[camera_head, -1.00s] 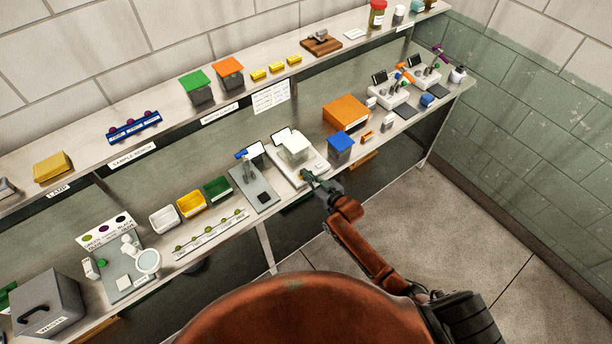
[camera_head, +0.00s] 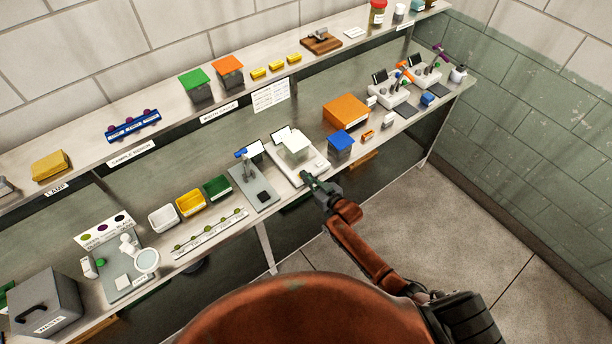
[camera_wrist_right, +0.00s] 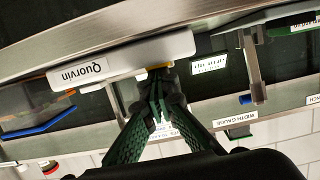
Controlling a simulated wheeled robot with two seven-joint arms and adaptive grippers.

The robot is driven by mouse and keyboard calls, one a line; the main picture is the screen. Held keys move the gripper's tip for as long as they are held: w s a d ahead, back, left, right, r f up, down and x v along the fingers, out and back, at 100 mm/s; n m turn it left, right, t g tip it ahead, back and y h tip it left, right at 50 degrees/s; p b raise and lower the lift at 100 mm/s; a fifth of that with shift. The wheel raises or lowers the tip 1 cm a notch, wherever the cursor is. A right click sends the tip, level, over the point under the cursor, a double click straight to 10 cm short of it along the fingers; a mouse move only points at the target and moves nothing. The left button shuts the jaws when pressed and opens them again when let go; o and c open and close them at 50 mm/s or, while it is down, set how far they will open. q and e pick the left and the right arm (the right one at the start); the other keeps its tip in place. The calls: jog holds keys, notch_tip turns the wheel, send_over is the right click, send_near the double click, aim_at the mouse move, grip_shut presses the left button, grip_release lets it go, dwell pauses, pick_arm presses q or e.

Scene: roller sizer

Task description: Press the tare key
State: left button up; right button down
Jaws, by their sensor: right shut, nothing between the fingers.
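My right gripper (camera_head: 306,177) has green fingers, is shut and empty, and is at the scale's front edge. It also shows in the wrist view (camera_wrist_right: 160,82). My left gripper is not in view.
A blue-lidded box (camera_head: 341,140) stands right of the scale. A grey plate instrument (camera_head: 262,183) stands to its left, beside green, yellow and white trays (camera_head: 164,219). An orange box (camera_head: 346,111) is farther right. The floor in front of the bench is clear.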

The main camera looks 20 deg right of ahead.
jog(key=shift+s+f, duration=0.3)
jog(key=shift+f, duration=0.3)
notch_tip(320, 180, up, 5)
jog(key=p, duration=0.4)
jog(key=shift+d+r, duration=0.15)
jog(key=shift+r, duration=0.05)
jog(key=b+v, duration=0.1)
jog(key=v, duration=0.8)
jog(key=shift+s, duration=0.2)
